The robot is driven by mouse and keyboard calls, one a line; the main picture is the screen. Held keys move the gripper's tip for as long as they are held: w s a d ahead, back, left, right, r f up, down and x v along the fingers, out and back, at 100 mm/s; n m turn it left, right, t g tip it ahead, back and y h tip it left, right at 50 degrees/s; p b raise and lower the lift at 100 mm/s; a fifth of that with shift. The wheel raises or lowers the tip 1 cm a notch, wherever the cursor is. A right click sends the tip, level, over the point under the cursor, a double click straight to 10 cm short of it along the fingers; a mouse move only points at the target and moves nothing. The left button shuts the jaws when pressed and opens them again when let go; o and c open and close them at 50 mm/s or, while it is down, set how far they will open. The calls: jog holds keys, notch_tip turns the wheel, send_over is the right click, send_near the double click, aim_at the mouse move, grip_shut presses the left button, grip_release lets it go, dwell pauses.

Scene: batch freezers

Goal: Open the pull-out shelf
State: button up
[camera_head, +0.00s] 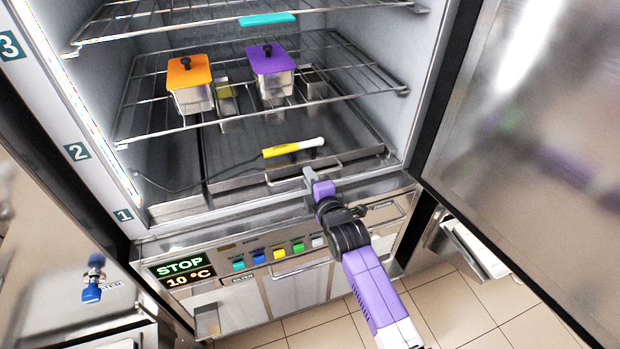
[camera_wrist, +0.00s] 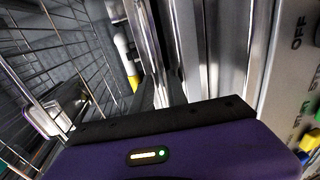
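The pull-out shelf (camera_head: 235,192) is the metal tray at the bottom level of the open freezer cabinet, beside the label 1. It sits inside the cabinet. A thin bar handle (camera_head: 278,180) stands on its front edge. My gripper (camera_head: 309,176) is at the right half of this handle, with its fingertips at or just in front of the bar. Whether they touch it I cannot tell. In the wrist view the fingers (camera_wrist: 160,92) point toward the shelf front, and their gap is not clear.
A yellow and white tool (camera_head: 293,147) lies on the shelf. Orange-lidded (camera_head: 189,84) and purple-lidded (camera_head: 270,72) containers stand on the wire rack above. The open glass door (camera_head: 530,150) is at the right. Coloured buttons (camera_head: 279,253) line the panel below.

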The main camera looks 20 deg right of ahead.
grip_shut()
dwell(1.3)
